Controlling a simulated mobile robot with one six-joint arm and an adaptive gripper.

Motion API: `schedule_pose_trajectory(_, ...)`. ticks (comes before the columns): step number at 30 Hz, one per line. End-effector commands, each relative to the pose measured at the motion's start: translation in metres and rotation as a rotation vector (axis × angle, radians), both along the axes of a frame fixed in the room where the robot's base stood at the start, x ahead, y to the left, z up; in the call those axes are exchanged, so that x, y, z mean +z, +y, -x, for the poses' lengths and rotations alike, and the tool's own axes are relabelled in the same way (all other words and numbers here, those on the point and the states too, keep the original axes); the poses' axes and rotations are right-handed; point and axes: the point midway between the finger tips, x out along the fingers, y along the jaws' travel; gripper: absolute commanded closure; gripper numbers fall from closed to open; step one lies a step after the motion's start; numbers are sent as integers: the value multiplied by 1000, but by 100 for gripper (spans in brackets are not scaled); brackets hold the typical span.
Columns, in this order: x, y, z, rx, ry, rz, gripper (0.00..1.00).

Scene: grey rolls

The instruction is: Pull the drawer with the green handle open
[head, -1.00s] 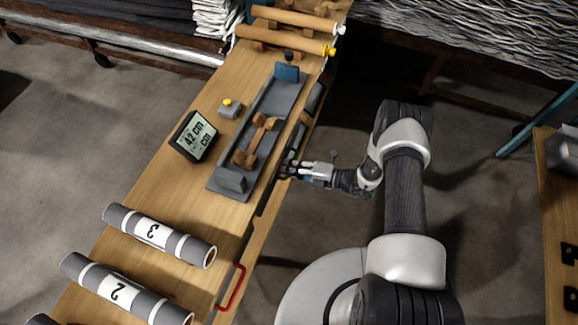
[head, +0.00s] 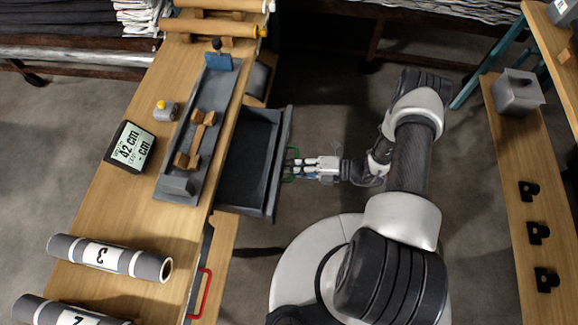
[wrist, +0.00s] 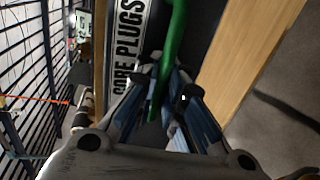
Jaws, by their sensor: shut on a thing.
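The drawer (head: 246,160) stands well out from the wooden bench in the head view, and its dark inside looks empty. Its green handle (head: 289,177) is on the drawer's outer front, mostly covered by my gripper. In the wrist view the green handle (wrist: 172,45) runs down between the fingers, beside a white label (wrist: 130,40) reading "CORE PLUGS". My gripper (head: 294,166) is shut on the green handle; its fingers also show in the wrist view (wrist: 165,105).
A red handle (head: 202,293) sits lower on the bench front. The bench top holds a grey trough (head: 185,185), a display (head: 130,147) and grey rolls (head: 110,257). A second bench (head: 510,150) stands at right.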

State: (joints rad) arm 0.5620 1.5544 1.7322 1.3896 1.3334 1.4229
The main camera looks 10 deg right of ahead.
Motion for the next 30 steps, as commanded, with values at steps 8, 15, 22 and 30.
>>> schedule_pose_trajectory(8, 3, -1, -2, -3, -4, -4, 100)
schedule_pose_trajectory(15, 2, -1, -1, -2, -4, -3, 83)
schedule_pose_trajectory(22, 1, -1, -1, -1, -2, -2, 83)
schedule_pose_trajectory(30, 6, -25, 7, -7, -3, -1, 83)
